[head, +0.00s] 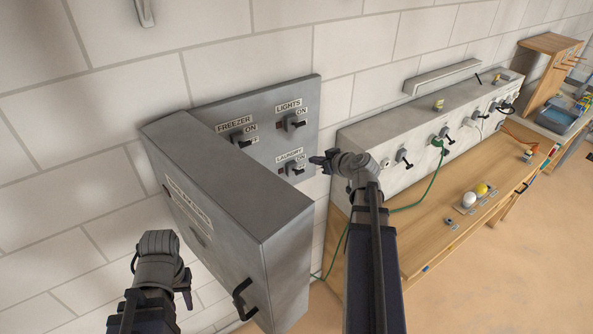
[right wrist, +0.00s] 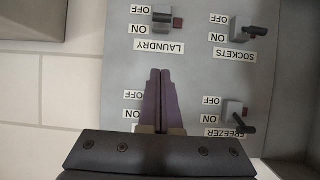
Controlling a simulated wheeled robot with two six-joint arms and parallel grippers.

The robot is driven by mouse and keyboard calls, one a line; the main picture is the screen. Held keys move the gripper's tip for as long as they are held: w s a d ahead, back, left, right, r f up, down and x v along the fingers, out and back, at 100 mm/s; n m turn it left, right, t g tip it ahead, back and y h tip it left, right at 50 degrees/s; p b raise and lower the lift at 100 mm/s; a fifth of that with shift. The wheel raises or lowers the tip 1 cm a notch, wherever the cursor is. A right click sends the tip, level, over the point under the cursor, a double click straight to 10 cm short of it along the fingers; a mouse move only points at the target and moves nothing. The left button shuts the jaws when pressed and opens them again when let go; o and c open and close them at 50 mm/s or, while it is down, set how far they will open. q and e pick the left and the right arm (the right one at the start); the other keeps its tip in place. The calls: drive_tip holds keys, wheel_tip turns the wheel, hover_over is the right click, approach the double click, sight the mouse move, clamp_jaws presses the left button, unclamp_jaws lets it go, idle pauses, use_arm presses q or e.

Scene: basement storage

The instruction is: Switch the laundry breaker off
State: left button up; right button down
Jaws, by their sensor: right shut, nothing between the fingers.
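The grey breaker panel (head: 262,155) on the wall carries breakers marked FREEZER, LIGHTS and LAUNDRY. The laundry breaker (head: 295,168) is at its lower right; it also shows upside down at the top of the right wrist view (right wrist: 162,18), beside a red mark. I cannot tell surely whether its lever is at ON or OFF. My right gripper (head: 317,161) is shut and empty, just right of the laundry breaker in the head view. In the right wrist view its fingertips (right wrist: 160,72) appear below the LAUNDRY label. My left gripper (head: 184,288) hangs left of the cabinet; its jaw opening is unclear.
The panel's grey cabinet door (head: 235,175) stands open, jutting out between my arms, with a black handle (head: 243,298). The right wrist view also shows the sockets breaker (right wrist: 247,33) and freezer breaker (right wrist: 235,113). A wooden workbench (head: 430,225) with a grey socket box (head: 425,135) stands to the right.

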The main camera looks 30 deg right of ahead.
drive_tip(key=b, duration=0.5)
hover_over(301, 171)
wheel_tip(301, 171, down, 5)
drive_tip(key=shift+a+f, duration=0.1)
drive_tip(key=f+b, duration=0.1)
drive_tip(key=b, duration=0.1)
drive_tip(key=s+f+b, duration=0.1)
drive_tip(key=f, duration=0.1)
drive_tip(key=shift+s+f+b, duration=0.2)
drive_tip(key=shift+b, duration=0.15)
